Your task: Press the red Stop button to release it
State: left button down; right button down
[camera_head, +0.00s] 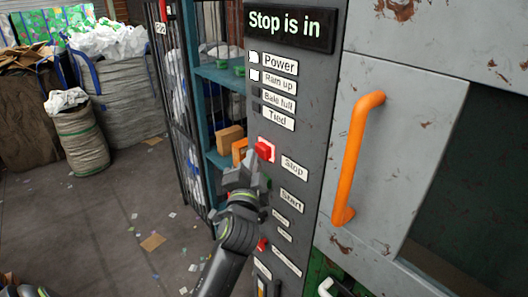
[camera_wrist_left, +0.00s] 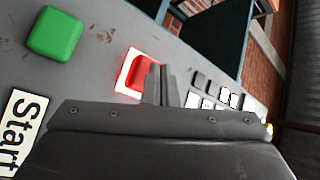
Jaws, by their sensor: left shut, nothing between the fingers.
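The red Stop button (camera_head: 265,149) sits on the grey control panel, left of its "Stop" label (camera_head: 294,167). The display (camera_head: 290,27) above reads "Stop is in". My left gripper (camera_head: 250,170) is shut and empty, just below and in front of the button. In the left wrist view, the red button (camera_wrist_left: 141,68) has a bright white surround, and my shut fingertips (camera_wrist_left: 159,84) overlap its right edge. I cannot tell whether they touch it. My right gripper is not in view.
A green button (camera_wrist_left: 55,34) sits beside the "Start" label (camera_wrist_left: 14,128). An orange handle (camera_head: 355,158) stands out from the door right of the panel. Teal shelving (camera_head: 222,75) is behind the panel on the left. Stuffed sacks (camera_head: 120,95) stand on the littered floor.

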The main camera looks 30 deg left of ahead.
pick_arm(q)
jog(key=shift+w+d, duration=0.25)
jog(key=shift+w, duration=0.3)
dwell(0.8)
jog(key=shift+s+a, duration=0.2)
jog(key=shift+s, duration=0.3)
jog(key=shift+s+a, duration=0.2)
jog(key=shift+s, duration=0.3)
jog(key=shift+p, duration=0.3)
jog(key=s+a+p, duration=0.1)
jog(key=s+a, duration=0.1)
jog(key=s, duration=0.3)
jog(key=shift+s+a, duration=0.15)
jog(key=shift+s, duration=0.15)
jog(key=shift+w+f, duration=0.1)
